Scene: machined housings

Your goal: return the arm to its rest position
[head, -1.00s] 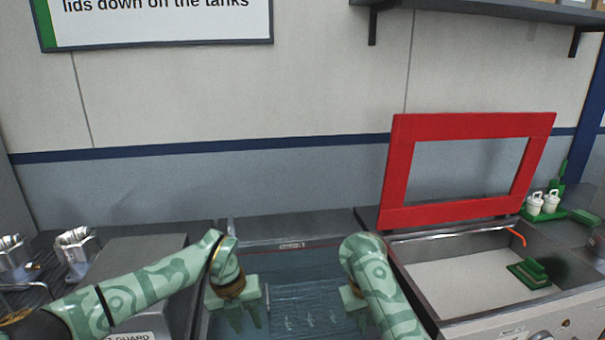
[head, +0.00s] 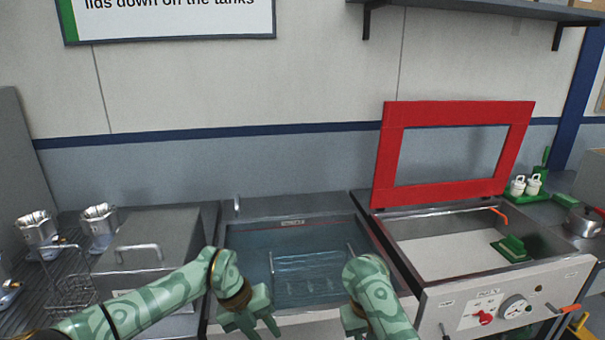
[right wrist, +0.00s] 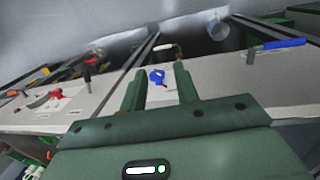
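My left gripper (head: 260,327) hangs at the front edge of the middle tank, its fingers apart and nothing between them. My right arm reaches in at the lower middle; its gripper (head: 350,322) is mostly hidden behind my forearm in the head view. In the right wrist view the right gripper's two green fingers (right wrist: 160,88) stand apart and empty, with the machine's front panel and a blue knob (right wrist: 156,76) beyond them. The middle tank (head: 240,240) is open and holds clear liquid with a wire basket (head: 308,275) in it.
At left are a closed grey lid (head: 150,235), a wire basket (head: 72,290) and metal housings (head: 100,225).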

